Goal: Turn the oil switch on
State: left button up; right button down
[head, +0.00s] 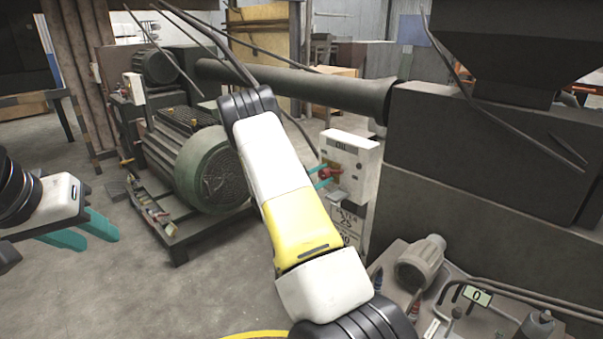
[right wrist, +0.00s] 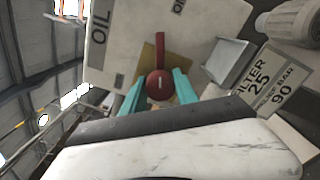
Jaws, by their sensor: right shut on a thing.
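The oil switch is a red rotary knob with a bar handle (right wrist: 161,50) on a yellowish plate (right wrist: 147,62). It is mounted on a light box (head: 363,152) labelled OIL, which stands right of centre in the head view. My right gripper (head: 320,176) reaches the front of the box with its teal fingers at the knob. In the right wrist view its fingers (right wrist: 158,90) are on both sides of the round red hub, shut on it. The bar points toward the top of that picture. My left gripper (head: 85,233) is open and empty at the far left, away from the box.
A green motor (head: 212,168) stands left of centre, behind my right arm. A large dark machine (head: 450,220) stands right of the box. A bench with a grey fitting (head: 420,262) and tools is at lower right. The floor (head: 120,290) at lower left is clear.

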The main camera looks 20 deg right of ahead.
jog(key=shift+m, duration=2)
jog(key=shift+f, duration=0.1)
jog(key=c, duration=0.9)
grip_release()
jog(key=shift+c, duration=0.2)
jog(key=v, duration=0.8)
